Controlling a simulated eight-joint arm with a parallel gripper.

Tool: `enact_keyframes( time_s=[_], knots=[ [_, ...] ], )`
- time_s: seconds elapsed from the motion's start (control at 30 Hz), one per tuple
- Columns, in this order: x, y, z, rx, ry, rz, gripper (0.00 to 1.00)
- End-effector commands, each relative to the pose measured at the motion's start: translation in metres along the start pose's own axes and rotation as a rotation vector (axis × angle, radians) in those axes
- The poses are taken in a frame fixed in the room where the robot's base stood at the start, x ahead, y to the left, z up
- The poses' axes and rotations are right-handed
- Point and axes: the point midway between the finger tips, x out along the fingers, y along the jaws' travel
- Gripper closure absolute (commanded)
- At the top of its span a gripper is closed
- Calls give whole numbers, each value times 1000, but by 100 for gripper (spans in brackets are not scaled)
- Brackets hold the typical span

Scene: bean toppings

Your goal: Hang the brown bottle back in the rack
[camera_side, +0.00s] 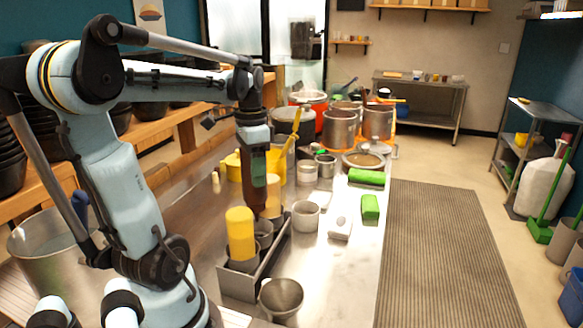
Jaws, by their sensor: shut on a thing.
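The brown bottle (256,204) is dark and roughly upright, hanging below my gripper (258,178). My gripper is shut on its upper part, and the fingers hide some of it. The rack (238,287) is a long, low metal holder on the steel counter, just below and around the bottle. A yellow bottle (241,233) stands in the near end of the rack. A tan bottle (272,197) stands behind and right of the brown bottle. A grey holder cup (264,229) shows near the brown bottle's lower end; I cannot tell whether they touch.
A metal bowl (281,297) sits close to the rack's near end. Large pots (340,128) crowd the far counter. Yellow containers (275,160) stand behind the gripper.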

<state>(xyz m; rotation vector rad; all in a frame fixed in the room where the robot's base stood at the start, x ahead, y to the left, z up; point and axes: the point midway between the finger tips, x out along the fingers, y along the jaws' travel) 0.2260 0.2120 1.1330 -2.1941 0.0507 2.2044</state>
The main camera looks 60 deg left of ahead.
Motion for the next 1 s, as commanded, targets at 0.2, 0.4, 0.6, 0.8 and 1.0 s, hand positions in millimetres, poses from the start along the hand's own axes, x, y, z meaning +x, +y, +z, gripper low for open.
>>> enact_keyframes(
  time_s=[0.2,0.4,0.6,0.8,1.0],
  knots=[
    [0,0,0,0,0,0,47],
    [3,0,0,0,0,0,47],
    [6,0,0,0,0,0,47],
    [6,0,0,0,0,0,47],
    [13,0,0,0,0,0,47]
  ],
)
